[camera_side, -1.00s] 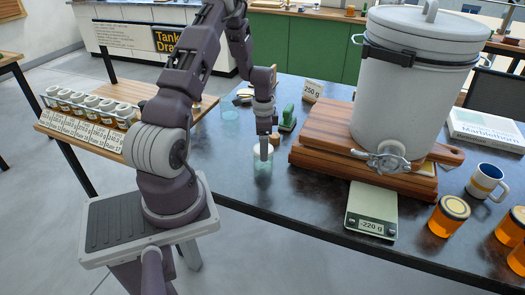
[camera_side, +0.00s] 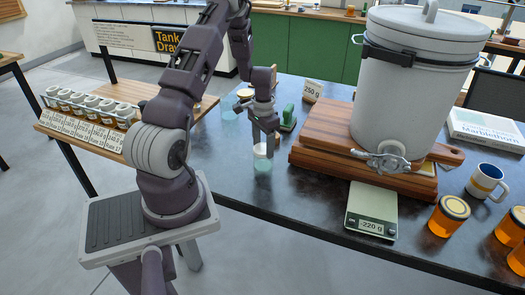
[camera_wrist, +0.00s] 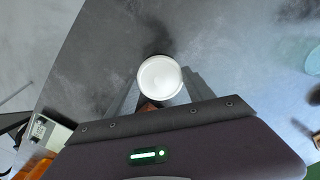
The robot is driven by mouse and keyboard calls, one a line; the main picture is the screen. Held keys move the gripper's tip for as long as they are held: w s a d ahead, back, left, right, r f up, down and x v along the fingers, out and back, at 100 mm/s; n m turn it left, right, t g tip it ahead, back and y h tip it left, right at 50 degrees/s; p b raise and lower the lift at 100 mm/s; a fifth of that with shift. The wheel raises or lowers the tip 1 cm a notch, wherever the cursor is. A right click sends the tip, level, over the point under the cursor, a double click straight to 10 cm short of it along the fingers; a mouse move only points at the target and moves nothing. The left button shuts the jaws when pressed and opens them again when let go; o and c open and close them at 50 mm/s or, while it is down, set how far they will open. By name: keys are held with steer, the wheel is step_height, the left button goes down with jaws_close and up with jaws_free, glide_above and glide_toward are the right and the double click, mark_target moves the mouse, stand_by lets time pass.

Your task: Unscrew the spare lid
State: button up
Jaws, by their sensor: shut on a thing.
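A small clear jar (camera_side: 263,167) with a pale blue-green tint stands upright on the dark table. Its white lid (camera_wrist: 160,77) is round and plain, and in the side view (camera_side: 260,150) it shows at the top of the jar. My gripper (camera_side: 264,142) points down over the jar, its two fingers on either side of the lid, shut on it. In the wrist view the lid lies between the fingers. I cannot tell whether the lid's thread is loose.
A green stamp-like object (camera_side: 288,119) and a "250 g" card (camera_side: 312,91) stand behind. A wooden board (camera_side: 320,150) under the large white tank (camera_side: 405,100) is close on the right. A scale (camera_side: 371,212) and amber jars (camera_side: 449,215) lie further right. Table in front is clear.

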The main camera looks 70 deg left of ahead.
steer(key=n, duration=0.8)
steer(key=o, duration=1.2)
steer(key=n, duration=0.2)
steer(key=shift+n, duration=0.4)
steer(key=o, duration=0.4)
steer(key=shift+o, duration=0.2)
steer(key=o, duration=0.3)
steer(key=shift+r, duration=0.1)
